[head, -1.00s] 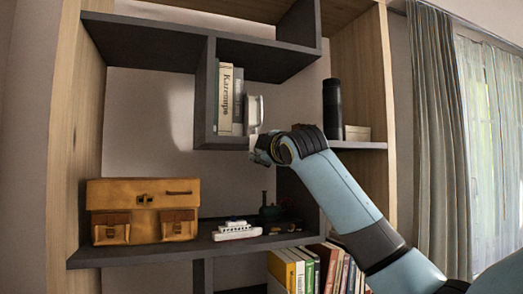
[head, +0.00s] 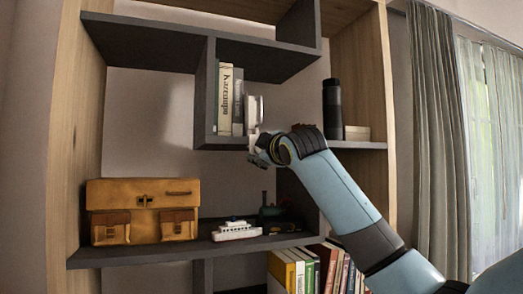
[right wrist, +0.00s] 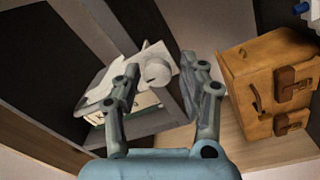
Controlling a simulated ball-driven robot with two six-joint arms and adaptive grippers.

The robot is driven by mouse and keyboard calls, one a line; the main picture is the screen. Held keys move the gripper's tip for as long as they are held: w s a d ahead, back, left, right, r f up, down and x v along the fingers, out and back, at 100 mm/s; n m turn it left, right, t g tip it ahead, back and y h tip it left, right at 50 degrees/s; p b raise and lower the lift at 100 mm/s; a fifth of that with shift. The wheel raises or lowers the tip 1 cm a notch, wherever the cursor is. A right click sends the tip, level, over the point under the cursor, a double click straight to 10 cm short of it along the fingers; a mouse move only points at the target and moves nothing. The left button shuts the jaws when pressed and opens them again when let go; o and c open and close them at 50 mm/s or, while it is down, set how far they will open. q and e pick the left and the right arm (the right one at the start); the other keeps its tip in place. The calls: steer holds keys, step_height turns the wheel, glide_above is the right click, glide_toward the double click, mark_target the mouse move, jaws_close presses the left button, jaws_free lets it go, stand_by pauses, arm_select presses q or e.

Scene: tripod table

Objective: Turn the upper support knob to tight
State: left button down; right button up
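A white support piece (head: 254,109) stands beside the books at the right end of the upper cubby in the head view. In the right wrist view it is a pale bracket (right wrist: 113,83) with a round, light knob (right wrist: 157,73). My right gripper (head: 257,151) is at the lower front of this piece in the head view. In the right wrist view its two fingers (right wrist: 162,82) are spread apart, with the knob between them near the tips. I cannot tell whether either finger touches the knob. My left gripper is not in view.
Upright books (head: 225,100) stand left of the support. A black cylinder (head: 332,108) stands on the shelf to the right. Below are a tan bag (head: 143,211), a white toy ship (head: 237,230) and a row of books (head: 318,266). Dark shelf boards surround my gripper.

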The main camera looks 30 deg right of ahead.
steer(key=shift+o, duration=0.4)
steer(key=shift+s, duration=0.1)
steer(key=v, duration=1.2)
